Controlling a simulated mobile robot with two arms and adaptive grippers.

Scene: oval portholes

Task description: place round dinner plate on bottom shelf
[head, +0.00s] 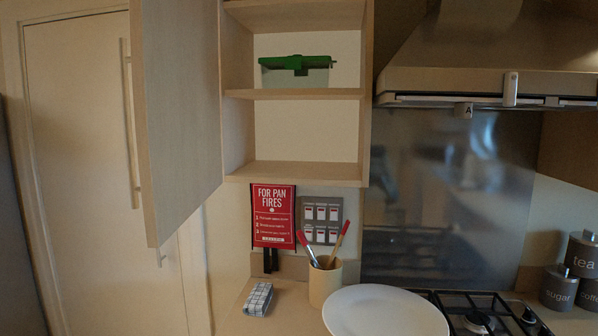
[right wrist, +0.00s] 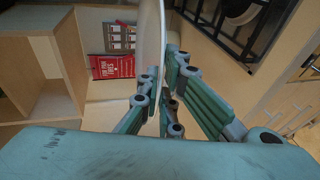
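The round dinner plate (head: 385,313) is white and shows at the bottom edge of the head view, partly cut off, in front of the utensil pot. In the right wrist view the plate (right wrist: 153,45) is nearly edge-on, with its rim between the teal fingers of my right gripper (right wrist: 165,105), which is shut on it. The bottom shelf (head: 295,171) of the open wall cabinet is bare and lies above and left of the plate. My left gripper is in neither view.
The cabinet door (head: 180,110) stands open at the left of the shelves. A green-lidded box (head: 296,72) sits on the shelf above. A utensil pot (head: 324,283), folded cloth (head: 258,299) and gas hob (head: 485,313) are below; the range hood (head: 490,65) is right.

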